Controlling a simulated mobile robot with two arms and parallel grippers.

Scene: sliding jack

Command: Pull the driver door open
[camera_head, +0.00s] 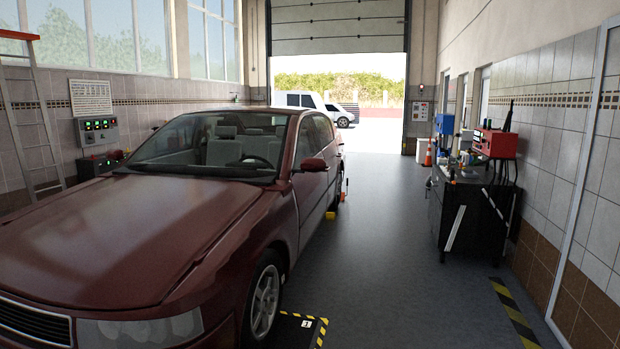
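A dark red car (130,225) stands on the left of the garage, its front towards me. Its driver door (312,200) is on the side facing the open aisle, seen at a steep angle. The door looks shut, flush with the body. A side mirror (314,165) sticks out at the door's front edge. The door handle is too small to make out clearly. Neither of my grippers shows in the head view.
Clear grey floor (385,240) runs along the car's door side. A black workbench (465,215) with tools stands on the right. A low black plate with yellow-black edging (318,330) lies by the front wheel. An orange cone (428,155) stands near the open garage door.

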